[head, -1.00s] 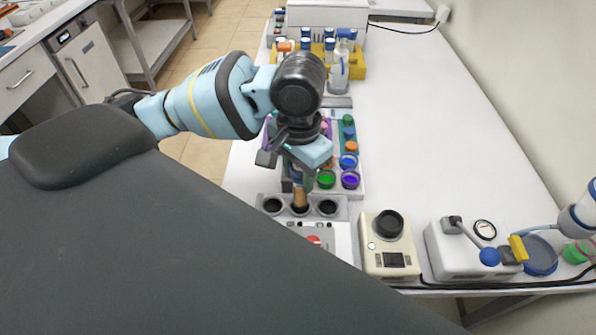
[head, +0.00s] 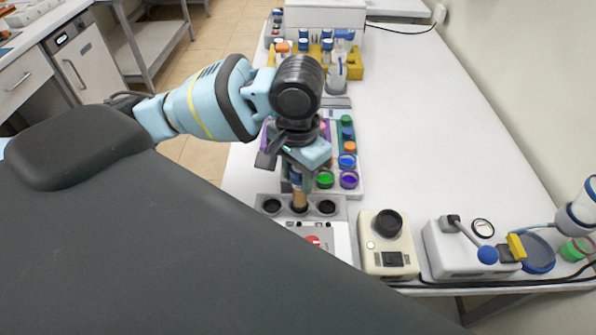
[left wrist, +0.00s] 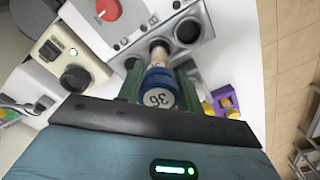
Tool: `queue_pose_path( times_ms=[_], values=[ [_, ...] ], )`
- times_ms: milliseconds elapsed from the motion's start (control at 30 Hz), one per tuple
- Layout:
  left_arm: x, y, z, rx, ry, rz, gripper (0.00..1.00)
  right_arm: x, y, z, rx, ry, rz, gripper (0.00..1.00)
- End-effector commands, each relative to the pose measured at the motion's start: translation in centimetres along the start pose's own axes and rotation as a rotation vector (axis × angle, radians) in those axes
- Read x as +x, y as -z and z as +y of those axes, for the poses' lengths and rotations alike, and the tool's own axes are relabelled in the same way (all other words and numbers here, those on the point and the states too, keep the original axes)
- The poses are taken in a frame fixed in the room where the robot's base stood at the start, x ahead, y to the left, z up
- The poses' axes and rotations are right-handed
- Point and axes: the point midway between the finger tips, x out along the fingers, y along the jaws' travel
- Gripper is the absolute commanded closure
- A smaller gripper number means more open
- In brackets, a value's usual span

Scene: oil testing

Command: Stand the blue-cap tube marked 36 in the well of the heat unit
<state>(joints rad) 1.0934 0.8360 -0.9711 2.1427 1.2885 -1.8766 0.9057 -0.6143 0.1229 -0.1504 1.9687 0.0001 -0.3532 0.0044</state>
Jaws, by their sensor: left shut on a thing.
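The blue-cap tube (left wrist: 159,88) shows its cap marked 36 in the left wrist view. Its amber body also shows in the head view (head: 300,198). My left gripper (left wrist: 160,84) is shut on the tube near its cap; in the head view the gripper (head: 299,178) is above the heat unit. The heat unit (head: 342,210) is a grey block with three dark wells in a row and a white panel with a red knob. The tube's lower end is at the middle well's mouth, roughly upright; I cannot tell how deep it sits. The two outer wells look empty.
A rack of coloured caps (head: 358,190) stands just behind the heat unit. A cream device with a black knob (head: 388,240) and a white gauge device (head: 450,250) stand to its right. A yellow rack (head: 356,72) is farther back. The table's right middle is clear.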

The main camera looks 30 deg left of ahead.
Motion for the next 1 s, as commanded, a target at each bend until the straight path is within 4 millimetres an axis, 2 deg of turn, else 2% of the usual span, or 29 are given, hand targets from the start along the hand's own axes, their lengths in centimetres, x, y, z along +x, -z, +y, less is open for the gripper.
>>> queue_pose_path(
  times_ms=[1000],
  values=[
    [1.8, 0.0, 0.0, -0.001, 0.0, -0.001, 0.88, 0.0, -0.3, -0.1, 0.005, 0.001, -0.007, 1.0]
  ],
)
